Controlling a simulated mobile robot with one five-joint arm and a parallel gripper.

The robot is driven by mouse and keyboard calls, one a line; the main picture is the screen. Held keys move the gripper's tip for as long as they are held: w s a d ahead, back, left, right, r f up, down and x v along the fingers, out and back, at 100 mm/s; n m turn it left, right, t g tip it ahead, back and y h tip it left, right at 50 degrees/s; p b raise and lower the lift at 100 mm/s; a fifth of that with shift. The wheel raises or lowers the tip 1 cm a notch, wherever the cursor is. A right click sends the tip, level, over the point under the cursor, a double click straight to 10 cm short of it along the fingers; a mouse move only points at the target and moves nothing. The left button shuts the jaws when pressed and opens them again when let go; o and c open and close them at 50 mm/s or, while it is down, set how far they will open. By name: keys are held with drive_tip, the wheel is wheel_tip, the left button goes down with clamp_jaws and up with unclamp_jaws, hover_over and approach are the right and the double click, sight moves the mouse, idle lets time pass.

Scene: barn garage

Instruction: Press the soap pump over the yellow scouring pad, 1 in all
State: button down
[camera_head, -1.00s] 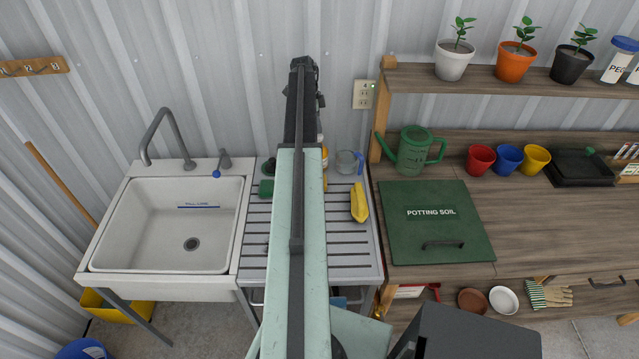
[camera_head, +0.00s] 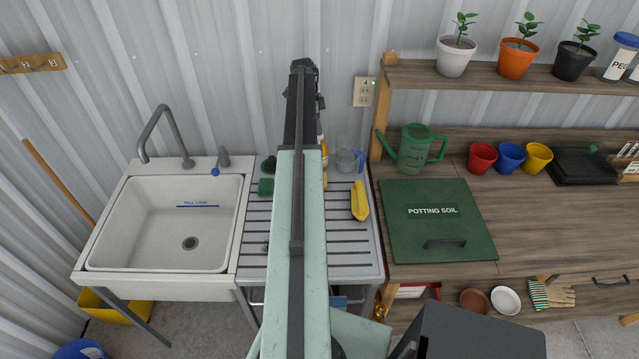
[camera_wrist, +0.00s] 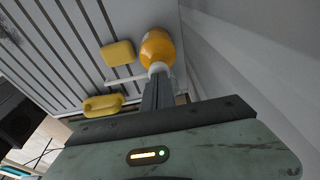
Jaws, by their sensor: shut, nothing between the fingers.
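The soap bottle (camera_wrist: 158,48) is orange with a white collar and a white pump spout (camera_wrist: 124,79) pointing left in the wrist view. In the head view only a thin strip of the bottle (camera_head: 325,152) shows past my arm.
The white sink (camera_head: 160,230) is left. A green watering can (camera_head: 415,150) and potting soil lid (camera_head: 437,228) are right.

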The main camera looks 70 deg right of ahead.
drive_tip(key=shift+f+b, duration=0.3)
drive_tip(key=shift+f, duration=0.1)
drive_tip(key=shift+r+p, duration=1.4)
wheel_tip(320, 180, up, 6)
drive_tip(key=p, duration=0.6)
